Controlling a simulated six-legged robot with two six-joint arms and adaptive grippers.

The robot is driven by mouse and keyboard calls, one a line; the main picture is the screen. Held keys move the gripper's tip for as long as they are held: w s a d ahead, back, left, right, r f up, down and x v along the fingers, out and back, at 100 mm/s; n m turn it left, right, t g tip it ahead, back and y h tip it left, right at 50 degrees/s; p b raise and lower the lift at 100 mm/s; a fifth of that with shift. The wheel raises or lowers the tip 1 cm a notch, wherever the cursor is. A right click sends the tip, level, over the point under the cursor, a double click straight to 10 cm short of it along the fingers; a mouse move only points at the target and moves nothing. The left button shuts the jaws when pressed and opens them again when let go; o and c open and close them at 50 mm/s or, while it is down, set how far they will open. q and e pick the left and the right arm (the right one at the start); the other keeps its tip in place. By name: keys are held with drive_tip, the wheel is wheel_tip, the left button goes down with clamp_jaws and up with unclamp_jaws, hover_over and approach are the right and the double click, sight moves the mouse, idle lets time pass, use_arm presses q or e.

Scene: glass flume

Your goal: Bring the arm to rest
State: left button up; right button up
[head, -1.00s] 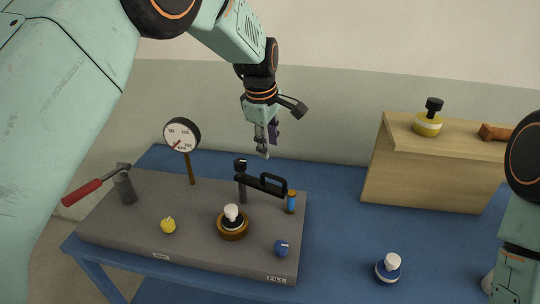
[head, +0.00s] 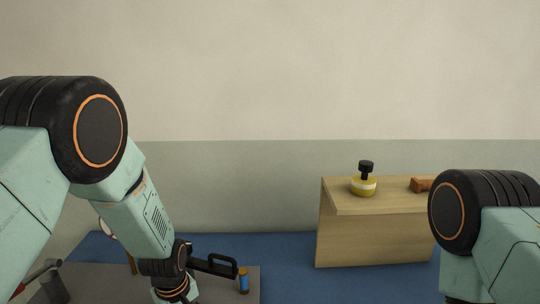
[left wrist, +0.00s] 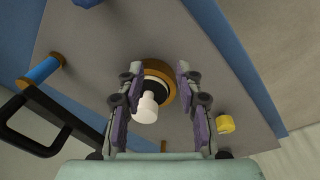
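In the left wrist view my left gripper (left wrist: 158,110) is open, its two fingers apart with nothing held between them. Beyond the fingers, a white-topped knob on a brown round base (left wrist: 165,88) stands on the grey board (left wrist: 105,45). I cannot tell the exact gap between fingers and knob. In the head view my left arm reaches down at the left, and its fingers fall below the picture's lower edge. My right arm is folded at the right edge of the head view; its gripper is out of the picture.
A yellow knob (left wrist: 225,124) is near the fingers. A wooden box (head: 345,235) carries a yellow bottle (head: 364,184). Blue table (head: 295,275) between is clear.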

use_arm(q)
drive_tip(key=s+a+f+m, duration=0.15)
drive_tip(key=s+f, duration=0.25)
drive_tip(key=s, duration=0.4)
drive_tip(key=s+a+f+m, duration=0.1)
drive_tip(key=s+f+m, duration=0.25)
drive_tip(key=s, duration=0.35)
drive_tip(key=s+m+g, duration=0.2)
drive_tip(key=s+m, duration=0.2)
drive_tip(key=s, duration=1.3)
wheel_tip(320, 180, down, 20)
drive_tip(key=b, duration=1.9)
drive_tip(key=shift+s+t, duration=0.2)
drive_tip(key=shift+t, duration=0.1)
